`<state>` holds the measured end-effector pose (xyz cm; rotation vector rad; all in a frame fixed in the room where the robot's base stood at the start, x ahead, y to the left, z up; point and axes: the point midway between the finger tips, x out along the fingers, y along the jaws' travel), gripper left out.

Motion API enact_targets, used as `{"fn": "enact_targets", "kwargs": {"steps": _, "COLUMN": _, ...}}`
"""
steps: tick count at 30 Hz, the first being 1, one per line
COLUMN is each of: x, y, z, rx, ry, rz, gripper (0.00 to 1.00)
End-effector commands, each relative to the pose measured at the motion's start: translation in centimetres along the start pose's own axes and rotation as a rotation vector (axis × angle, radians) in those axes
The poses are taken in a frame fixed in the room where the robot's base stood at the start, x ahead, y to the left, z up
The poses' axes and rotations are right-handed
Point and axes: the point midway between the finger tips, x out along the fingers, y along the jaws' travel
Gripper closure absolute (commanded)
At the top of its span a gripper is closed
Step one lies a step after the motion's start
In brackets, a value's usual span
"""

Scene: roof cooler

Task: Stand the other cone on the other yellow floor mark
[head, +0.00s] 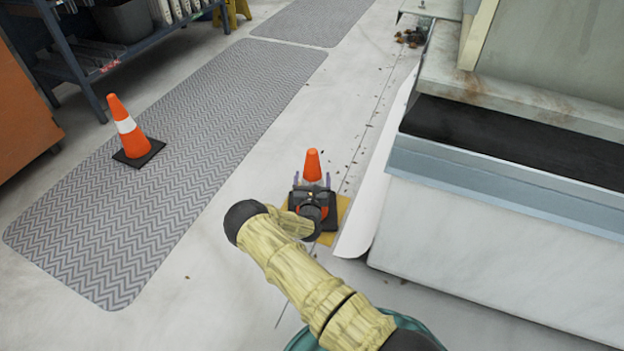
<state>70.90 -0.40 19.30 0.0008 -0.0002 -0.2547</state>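One orange cone with a white band (313,165) is upright beyond my gripper, over or on a yellow floor mark (344,207). My gripper (312,181) has one finger on each side of this cone, with small gaps seeming to show between fingers and cone. My gripper and wrist hide the cone's lower part and much of the mark, so I cannot tell how the base meets the floor. A second orange cone with a white band and black base (127,130) stands upright on a grey mat, apart from my gripper. No second yellow mark is clearly seen.
The grey zigzag mat (85,245) lies at left, another mat (312,20) behind it. A blue shelf rack (72,62) and an orange cabinet (22,120) stand at left. A large cooler unit (490,225) blocks the right. Pale floor between is mostly clear.

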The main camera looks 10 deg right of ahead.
Motion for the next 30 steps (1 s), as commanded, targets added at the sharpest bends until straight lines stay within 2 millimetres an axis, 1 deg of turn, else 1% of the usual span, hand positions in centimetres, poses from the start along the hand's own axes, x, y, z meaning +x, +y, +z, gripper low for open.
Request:
{"fn": "enact_targets", "kwargs": {"steps": 10, "x": -0.1, "y": 0.2, "z": 0.1, "rx": 0.0, "ry": 0.0, "rz": 0.003, "gripper": 0.11}}
{"fn": "enact_targets", "kwargs": {"steps": 14, "x": -0.8, "y": 0.3, "z": 0.3, "rx": -0.001, "ry": 0.002, "rz": 0.003, "gripper": 0.11}}
{"fn": "enact_targets", "kwargs": {"steps": 20, "x": -3.3, "y": 0.3, "z": 0.6, "rx": -0.001, "ry": 0.003, "rz": 0.005, "gripper": 0.11}}
{"fn": "enact_targets", "kwargs": {"steps": 30, "x": -8.7, "y": 0.3, "z": 0.6, "rx": -0.002, "ry": 0.003, "rz": 0.006, "gripper": 0.11}}
